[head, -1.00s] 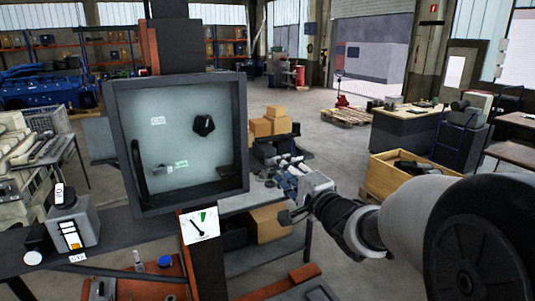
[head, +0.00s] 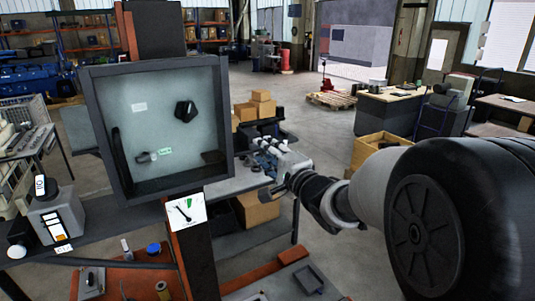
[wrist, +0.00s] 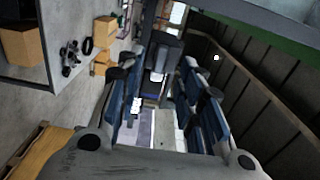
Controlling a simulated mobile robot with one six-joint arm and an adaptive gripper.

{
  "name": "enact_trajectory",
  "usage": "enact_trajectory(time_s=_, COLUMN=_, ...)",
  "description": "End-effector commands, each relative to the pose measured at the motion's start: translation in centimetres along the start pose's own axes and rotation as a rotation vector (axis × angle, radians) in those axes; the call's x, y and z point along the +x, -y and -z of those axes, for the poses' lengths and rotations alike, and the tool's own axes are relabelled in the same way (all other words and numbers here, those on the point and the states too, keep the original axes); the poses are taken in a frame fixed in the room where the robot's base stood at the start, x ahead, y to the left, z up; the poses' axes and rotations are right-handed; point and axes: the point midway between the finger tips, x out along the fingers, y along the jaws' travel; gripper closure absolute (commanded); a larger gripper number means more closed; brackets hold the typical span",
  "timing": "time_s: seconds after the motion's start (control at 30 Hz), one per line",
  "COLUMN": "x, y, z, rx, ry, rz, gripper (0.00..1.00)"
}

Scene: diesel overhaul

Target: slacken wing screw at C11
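A dark-framed box (head: 88,130) with a pale back panel stands left of centre in the head view. The label text is too small to read. My gripper (head: 276,190) is right of the box, apart from it. In the wrist view my gripper (wrist: 165,95) has its two fingers spread, with nothing between them. The box does not show clearly there.
A gauge card (head: 186,211) is on the post below the box. A bench (head: 110,222) carries a grey device (head: 58,220) at left. Cardboard boxes (head: 262,105) and a wooden crate (head: 378,146) stand behind my arm. Open floor (head: 320,130) lies between them.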

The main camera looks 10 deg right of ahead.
Motion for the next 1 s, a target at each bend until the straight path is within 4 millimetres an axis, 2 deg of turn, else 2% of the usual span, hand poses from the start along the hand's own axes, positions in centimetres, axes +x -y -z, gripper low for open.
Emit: enact_trajectory(time_s=1.0, x=3.7, y=0.0, z=0.0, rx=0.000, ry=0.000, rz=0.000, gripper=0.66)
